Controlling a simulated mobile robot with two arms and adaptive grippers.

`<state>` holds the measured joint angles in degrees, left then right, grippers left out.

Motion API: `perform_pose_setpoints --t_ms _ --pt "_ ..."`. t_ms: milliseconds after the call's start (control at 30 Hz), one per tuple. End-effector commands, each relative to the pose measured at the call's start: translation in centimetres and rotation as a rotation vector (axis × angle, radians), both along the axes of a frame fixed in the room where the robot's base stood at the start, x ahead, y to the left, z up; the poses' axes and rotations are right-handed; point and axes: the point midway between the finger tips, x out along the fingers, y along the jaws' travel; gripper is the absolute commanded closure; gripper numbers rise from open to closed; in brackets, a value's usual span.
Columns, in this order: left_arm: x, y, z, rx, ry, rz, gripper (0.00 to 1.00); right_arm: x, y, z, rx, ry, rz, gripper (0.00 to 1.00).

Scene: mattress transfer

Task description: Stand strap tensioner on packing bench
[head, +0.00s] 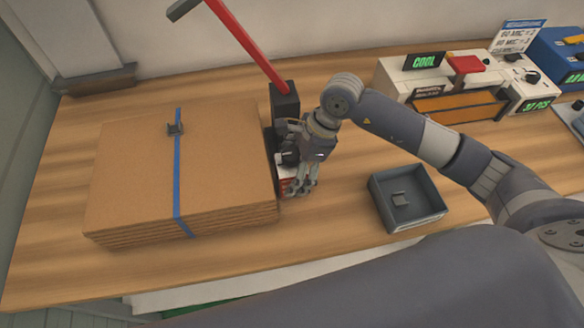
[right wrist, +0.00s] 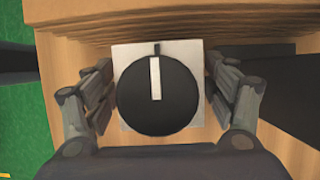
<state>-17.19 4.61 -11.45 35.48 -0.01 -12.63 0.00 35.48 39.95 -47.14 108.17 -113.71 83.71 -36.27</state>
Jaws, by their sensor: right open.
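The strap tensioner has a long red lever (head: 250,45) with a dark grip end, rising from a black body (head: 285,102) at the right side of the cardboard stack. My right gripper (head: 298,188) is low beside that body and hides much of it. In the right wrist view its open fingers (right wrist: 160,80) lie on either side of a round black knob (right wrist: 157,105) with a white mark, on a pale plate. I cannot tell whether they touch it. The packing bench (head: 335,235) is light wood. My left gripper is not in view.
A cardboard stack (head: 130,180) with a blue strap (head: 178,155) and a dark buckle fills the left. A grey tray (head: 380,205) holding a small dark piece stands right. A white machine reading COOL (head: 400,80) and other devices stand at the back right. Bare bench lies in front.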

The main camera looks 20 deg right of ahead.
Motion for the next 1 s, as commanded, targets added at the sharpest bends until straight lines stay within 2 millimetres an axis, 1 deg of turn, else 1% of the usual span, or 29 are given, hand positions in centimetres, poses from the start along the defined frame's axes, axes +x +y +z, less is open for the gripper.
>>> perform_pose_setpoints --t_ms 33,67,167,400,500,600,767,1000 --pt "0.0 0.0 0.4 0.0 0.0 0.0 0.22 0.0 0.0 0.4 0.0 -0.001 0.0 0.22" --pt "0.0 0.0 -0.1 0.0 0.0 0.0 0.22 0.1 -0.2 0.6 0.0 -0.004 -0.001 0.22" --pt "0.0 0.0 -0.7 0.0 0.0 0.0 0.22 0.1 -1.0 2.2 -0.001 -0.006 0.0 0.22" --pt "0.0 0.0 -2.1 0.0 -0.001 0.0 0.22 -0.1 -3.0 7.1 -0.002 -0.007 -0.001 0.22" --pt "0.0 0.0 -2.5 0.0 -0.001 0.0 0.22 -0.2 -3.7 8.8 0.0 -0.006 -0.001 0.22" --pt "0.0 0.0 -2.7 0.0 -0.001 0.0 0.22 -0.2 -4.2 10.1 0.0 -0.003 0.0 0.22" --pt "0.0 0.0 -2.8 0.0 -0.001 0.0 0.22 -0.3 -4.6 11.1 0.0 -0.001 0.0 0.22" --pt "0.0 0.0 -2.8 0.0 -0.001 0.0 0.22 -0.4 -4.6 11.3 0.0 0.0 0.0 0.22"
